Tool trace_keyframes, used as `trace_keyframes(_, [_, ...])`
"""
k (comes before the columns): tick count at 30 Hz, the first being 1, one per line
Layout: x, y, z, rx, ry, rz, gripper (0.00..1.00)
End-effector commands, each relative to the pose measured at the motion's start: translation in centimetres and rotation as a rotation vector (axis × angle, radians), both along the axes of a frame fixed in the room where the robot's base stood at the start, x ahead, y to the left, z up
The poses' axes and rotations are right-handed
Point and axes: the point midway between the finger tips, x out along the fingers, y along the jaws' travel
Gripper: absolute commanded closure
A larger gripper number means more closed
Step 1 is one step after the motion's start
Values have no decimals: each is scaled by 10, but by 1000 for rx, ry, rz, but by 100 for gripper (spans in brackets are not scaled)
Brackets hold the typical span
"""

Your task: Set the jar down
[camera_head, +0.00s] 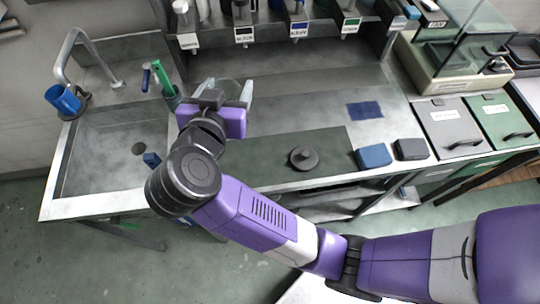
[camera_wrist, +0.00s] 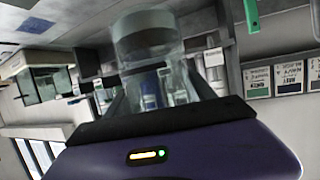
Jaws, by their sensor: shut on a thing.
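The jar is clear and see-through, and it shows in the wrist view (camera_wrist: 148,45) straight ahead of the gripper body. My gripper (camera_head: 229,92) is over the steel worktop in the head view, between the sink and the dark mat, with its pale fingers pointing toward the back. It is shut on the jar. In the head view the jar is hard to make out between the fingers. I cannot tell there how high its base is above the worktop.
A sink (camera_head: 105,165) with a tap and a blue cup (camera_head: 64,100) lies at left. A dark mat (camera_head: 310,150) holds a round dark lid-like piece (camera_head: 303,158). Blue (camera_head: 374,156) and black (camera_head: 410,149) blocks stand right. Labelled bins line the back. A blue square (camera_head: 365,110) lies on steel.

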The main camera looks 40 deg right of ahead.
Motion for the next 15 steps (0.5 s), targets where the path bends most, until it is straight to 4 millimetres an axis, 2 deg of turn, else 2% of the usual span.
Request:
trace_keyframes(1, [-5, 0, 12, 1, -5, -41, 100])
trace_keyframes(3, [-13, 0, 19, 1, -3, -87, 100])
trace_keyframes(7, [-20, 0, 18, -1, 4, -127, 100])
trace_keyframes(11, [-21, 0, -7, -5, 8, -130, 100])
trace_keyframes(15, [-21, 0, -40, -5, 8, -128, 100])
